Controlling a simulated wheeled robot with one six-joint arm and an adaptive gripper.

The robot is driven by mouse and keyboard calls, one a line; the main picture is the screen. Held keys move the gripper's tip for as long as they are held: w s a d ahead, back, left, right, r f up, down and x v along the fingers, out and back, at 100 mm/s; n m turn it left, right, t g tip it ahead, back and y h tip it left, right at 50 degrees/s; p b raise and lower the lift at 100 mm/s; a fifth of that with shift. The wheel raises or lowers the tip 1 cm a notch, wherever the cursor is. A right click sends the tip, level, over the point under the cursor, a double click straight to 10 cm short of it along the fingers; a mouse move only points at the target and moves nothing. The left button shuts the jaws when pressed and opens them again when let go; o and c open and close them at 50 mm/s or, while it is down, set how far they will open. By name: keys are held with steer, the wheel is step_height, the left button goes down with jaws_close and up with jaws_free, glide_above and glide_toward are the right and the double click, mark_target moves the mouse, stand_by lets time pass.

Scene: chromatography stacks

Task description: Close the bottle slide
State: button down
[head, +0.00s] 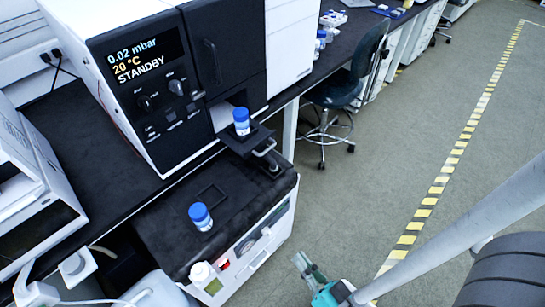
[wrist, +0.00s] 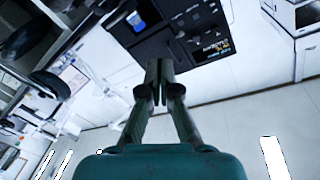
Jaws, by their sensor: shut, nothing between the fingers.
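The bottle slide (head: 232,146) is a dark flat tray sticking out of the opening at the front of the black and white instrument, with a metal handle (head: 265,147) at its outer end. A blue-capped bottle (head: 241,122) stands upright on it. My gripper (head: 303,264), teal with dark fingers, is low over the floor, in front of the bench and well apart from the slide. In the wrist view my gripper (wrist: 160,68) is shut and empty. A blue-capped bottle (wrist: 136,22) shows beyond the fingers there, in a tilted, turned-over view.
A second blue-capped bottle (head: 200,217) stands on the low black bench top beside a thin square outline (head: 211,195). A dark chair (head: 345,75) stands behind. The floor on the right is clear.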

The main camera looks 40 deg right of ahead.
mark_target(275, 160)
steer(key=w+d+f+m+g+h, duration=0.1)
steer(key=w+d+m+h, duration=0.2)
steer(key=w+d+m, duration=0.3)
steer(key=w+d+f+m+g+h, duration=0.1)
steer(key=w+d+f+m+h, duration=0.1)
steer(key=w+d+m+h, duration=0.2)
steer(key=w+d+f+m+g+h, duration=0.1)
steer(key=w+d+f+m+h, duration=0.1)
steer(key=w+d+m, duration=0.8)
steer(key=shift+w+f+g+h, duration=0.15)
steer(key=shift+w+h, duration=0.2)
steer(key=shift+w, duration=1.4)
steer(key=shift+w+f+g+h, duration=0.15)
steer(key=shift+w+h, duration=0.2)
steer(key=shift+w, duration=1.35)
steer(key=shift+w+a+r, duration=0.1)
steer(key=shift+w+r, duration=0.05)
steer(key=shift+w, duration=0.45)
steer(key=shift+w+a+r, duration=0.1)
steer(key=shift+w, duration=0.45)
steer(key=shift+w+r, duration=0.15)
steer(key=shift+w, duration=0.5)
steer(key=shift+w, duration=0.1)
